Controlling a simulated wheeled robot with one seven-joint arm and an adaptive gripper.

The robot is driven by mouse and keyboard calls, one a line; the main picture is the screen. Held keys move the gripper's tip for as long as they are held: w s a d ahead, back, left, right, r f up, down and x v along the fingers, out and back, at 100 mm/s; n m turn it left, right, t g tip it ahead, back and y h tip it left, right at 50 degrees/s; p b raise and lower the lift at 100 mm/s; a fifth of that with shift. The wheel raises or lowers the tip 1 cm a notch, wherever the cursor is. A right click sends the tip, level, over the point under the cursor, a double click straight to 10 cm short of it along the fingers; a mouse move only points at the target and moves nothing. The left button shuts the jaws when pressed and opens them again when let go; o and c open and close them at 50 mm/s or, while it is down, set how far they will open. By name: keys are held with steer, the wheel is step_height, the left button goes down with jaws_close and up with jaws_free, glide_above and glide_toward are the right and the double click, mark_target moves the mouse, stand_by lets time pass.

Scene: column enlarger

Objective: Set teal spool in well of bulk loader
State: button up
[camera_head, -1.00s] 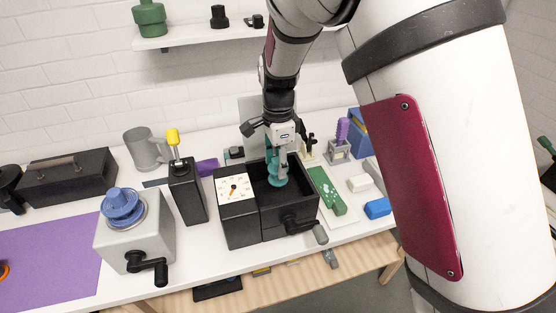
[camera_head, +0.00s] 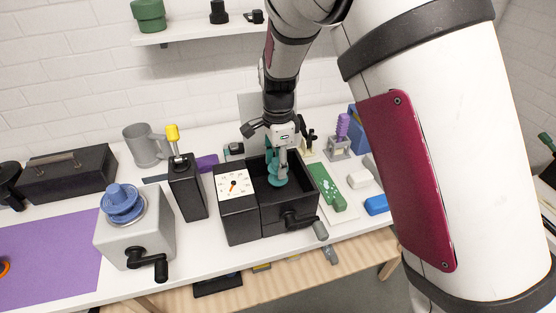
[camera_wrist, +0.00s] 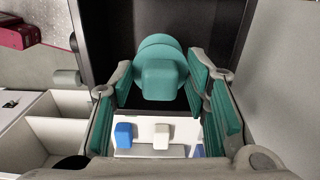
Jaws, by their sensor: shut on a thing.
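The teal spool (camera_head: 276,182) is upright inside the open black well of the bulk loader (camera_head: 238,222), a black box with a white dial and a side crank. My gripper (camera_head: 281,168) points down into the well and is shut on the spool's upper part. In the wrist view the spool (camera_wrist: 160,72) sits between my teal-padded fingers (camera_wrist: 158,88), with the dark well walls around it. I cannot tell whether its bottom touches the well floor.
A grey box with a blue spool (camera_head: 122,203) and a black canister with a yellow knob (camera_head: 186,190) stand to the left. A green board (camera_head: 330,192) and white and blue blocks (camera_head: 376,205) lie to the right. A purple mat (camera_head: 50,260) lies at the far left.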

steer(key=shift+f+b, duration=0.35)
steer(key=shift+f, duration=2.65)
stand_by(1.5)
stand_by(0.3)
steer(key=o, duration=1.1)
steer(key=shift+r, duration=0.1)
steer(key=shift+r+p, duration=1.05)
steer(key=shift+r, duration=2.4)
